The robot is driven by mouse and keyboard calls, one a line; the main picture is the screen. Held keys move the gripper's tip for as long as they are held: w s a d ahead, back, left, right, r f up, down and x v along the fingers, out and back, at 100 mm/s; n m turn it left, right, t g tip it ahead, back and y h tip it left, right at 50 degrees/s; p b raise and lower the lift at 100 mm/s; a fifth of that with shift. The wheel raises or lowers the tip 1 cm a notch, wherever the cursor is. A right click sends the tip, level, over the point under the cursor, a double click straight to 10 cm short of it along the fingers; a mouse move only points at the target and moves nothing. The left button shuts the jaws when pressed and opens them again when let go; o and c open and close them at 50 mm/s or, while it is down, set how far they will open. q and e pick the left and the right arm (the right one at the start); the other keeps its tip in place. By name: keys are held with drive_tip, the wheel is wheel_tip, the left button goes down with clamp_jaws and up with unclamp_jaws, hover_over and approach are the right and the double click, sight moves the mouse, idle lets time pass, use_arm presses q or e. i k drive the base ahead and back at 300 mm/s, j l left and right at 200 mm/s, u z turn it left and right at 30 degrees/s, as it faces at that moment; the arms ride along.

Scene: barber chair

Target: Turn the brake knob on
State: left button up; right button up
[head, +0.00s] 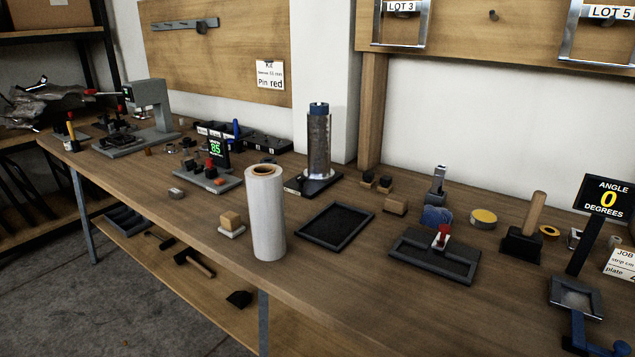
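No part is plainly labelled as a brake knob, and I cannot tell which one it is. A small red-topped part (442,234) stands on a dark flat fixture (420,262) at the right middle of the bench. A device with a green "85" display (216,148) has small red and orange parts (219,182) on its grey base, left of the middle. A blue lever-like part (578,335) sits below the "ANGLE 0 DEGREES" display (607,197) at the far right. No barber chair is visible. Neither of my grippers shows in the head view.
A long wooden workbench (340,290) crosses the view. A white roll (266,215) stands near its front edge beside an empty black tray (335,227). A tall grey cylinder (319,145) stands behind them. A lower shelf (195,285) holds tools. Floor (60,300) is clear at the left front.

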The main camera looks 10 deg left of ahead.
sight(300, 180)
drive_tip(key=u, duration=0.25)
drive_tip(key=i+j+z, duration=0.1)
drive_tip(key=j+z, duration=0.15)
drive_tip(key=z, duration=0.2)
drive_tip(key=i+j+z, duration=0.1)
drive_tip(key=j+z, duration=0.2)
drive_tip(key=z, duration=0.2)
drive_tip(key=j+z, duration=0.3)
drive_tip(key=z, duration=0.15)
